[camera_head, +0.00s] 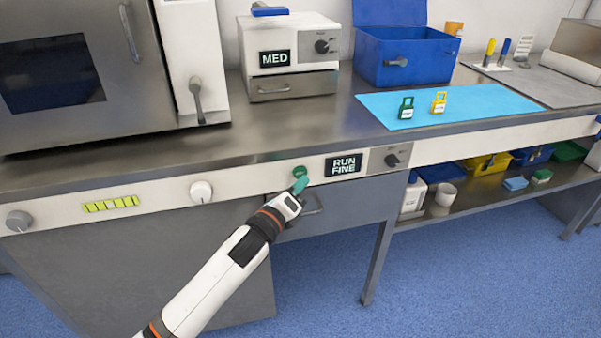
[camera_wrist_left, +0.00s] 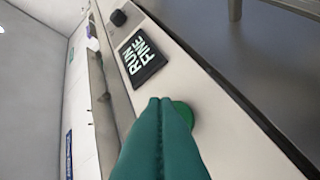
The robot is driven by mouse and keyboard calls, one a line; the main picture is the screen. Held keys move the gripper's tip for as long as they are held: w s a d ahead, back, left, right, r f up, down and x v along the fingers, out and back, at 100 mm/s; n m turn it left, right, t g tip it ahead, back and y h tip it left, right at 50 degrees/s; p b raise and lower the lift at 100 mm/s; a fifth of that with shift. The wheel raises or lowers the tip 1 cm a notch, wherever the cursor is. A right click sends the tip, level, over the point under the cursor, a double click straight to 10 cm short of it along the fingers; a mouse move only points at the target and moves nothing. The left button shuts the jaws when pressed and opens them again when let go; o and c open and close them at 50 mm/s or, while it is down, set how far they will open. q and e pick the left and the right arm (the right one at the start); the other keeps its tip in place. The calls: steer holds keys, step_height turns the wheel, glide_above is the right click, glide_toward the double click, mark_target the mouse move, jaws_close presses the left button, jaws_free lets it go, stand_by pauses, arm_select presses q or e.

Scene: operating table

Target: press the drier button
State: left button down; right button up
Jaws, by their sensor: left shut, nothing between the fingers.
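A round green button (camera_head: 299,171) sits on the pale front panel of the table, just left of a dark display (camera_head: 343,165) that reads "RUN FINE". My left gripper (camera_head: 300,185) has teal fingers, is shut and empty, and has its tips at the button's lower edge in the head view. In the left wrist view the green button (camera_wrist_left: 184,113) shows partly behind the closed fingertips (camera_wrist_left: 160,102). I cannot tell whether the tips touch it. The display also shows in the wrist view (camera_wrist_left: 142,58). My right gripper is not in view.
On the panel are a white knob (camera_head: 201,192), a yellow-green indicator strip (camera_head: 111,204) and a grey knob (camera_head: 19,221) to the left, and a dark selector knob (camera_head: 392,160) to the right.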

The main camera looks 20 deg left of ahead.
arm_select(q)
steer(key=s+d, duration=0.1)
steer(key=s, duration=0.1)
steer(key=s+d+p, duration=0.1)
steer(key=s, duration=0.1)
steer(key=shift+d, duration=0.4)
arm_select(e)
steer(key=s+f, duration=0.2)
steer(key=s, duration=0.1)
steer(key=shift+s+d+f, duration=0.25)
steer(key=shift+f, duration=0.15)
